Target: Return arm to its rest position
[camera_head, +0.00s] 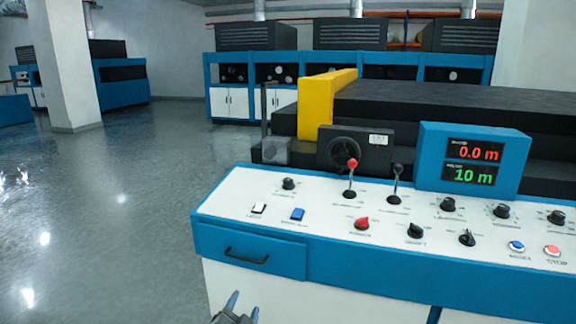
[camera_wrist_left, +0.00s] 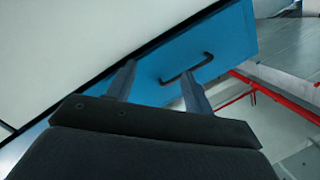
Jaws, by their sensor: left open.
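My left gripper (camera_head: 241,304) shows at the bottom edge of the head view, below the blue drawer front, with only its fingertips and a bit of its body visible. In the left wrist view the left gripper (camera_wrist_left: 157,86) has its two fingers spread apart with nothing between them. Beyond the fingers is the blue drawer (camera_wrist_left: 220,50) with its black handle (camera_wrist_left: 187,67). The fingers look apart from the handle. The same drawer (camera_head: 285,257) is closed in the head view. My right gripper is not in either view.
A white and blue control console (camera_head: 330,240) with levers, knobs and buttons fills the right side. Its display (camera_head: 472,163) reads 0.0 m and 10 m. A dark machine with a yellow part (camera_head: 318,105) stands behind. Open grey floor (camera_head: 110,220) lies to the left.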

